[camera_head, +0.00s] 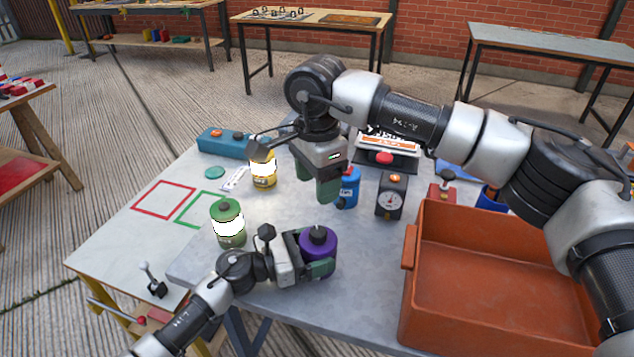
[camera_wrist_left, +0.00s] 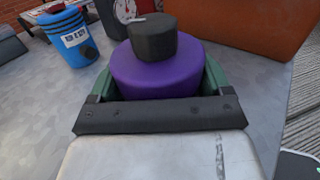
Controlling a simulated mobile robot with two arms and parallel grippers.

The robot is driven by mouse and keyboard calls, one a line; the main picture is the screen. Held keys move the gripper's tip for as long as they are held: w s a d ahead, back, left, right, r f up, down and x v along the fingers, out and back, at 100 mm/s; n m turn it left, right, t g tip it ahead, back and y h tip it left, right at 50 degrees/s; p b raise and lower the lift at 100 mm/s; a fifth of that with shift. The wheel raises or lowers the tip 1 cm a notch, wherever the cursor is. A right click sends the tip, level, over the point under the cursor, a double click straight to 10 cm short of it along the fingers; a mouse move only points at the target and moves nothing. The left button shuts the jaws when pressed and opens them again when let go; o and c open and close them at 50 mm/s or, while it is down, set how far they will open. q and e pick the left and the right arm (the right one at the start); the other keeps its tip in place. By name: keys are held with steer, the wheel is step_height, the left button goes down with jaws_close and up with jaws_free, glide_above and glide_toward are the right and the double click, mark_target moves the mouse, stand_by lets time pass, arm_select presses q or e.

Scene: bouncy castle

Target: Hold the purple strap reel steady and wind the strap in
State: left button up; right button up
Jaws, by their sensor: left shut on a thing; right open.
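The purple strap reel (camera_head: 320,246) stands on the grey table near its front edge, with a dark knob on top. It also shows in the left wrist view (camera_wrist_left: 160,72), between the green fingers. My left gripper (camera_head: 318,256) is shut on the reel from the left side. My right gripper (camera_head: 318,180) is open and empty, pointing down above the table, behind and above the reel. I cannot make out any loose strap.
A green-lidded lantern (camera_head: 229,226) stands left of the reel, and a yellow one (camera_head: 263,168) further back. A blue canister (camera_head: 347,188) and a black gauge box (camera_head: 391,195) stand behind the reel. A large orange bin (camera_head: 500,262) fills the right side.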

arm_select(q)
steer(key=shift+f, duration=0.1)
steer(key=o, duration=1.1)
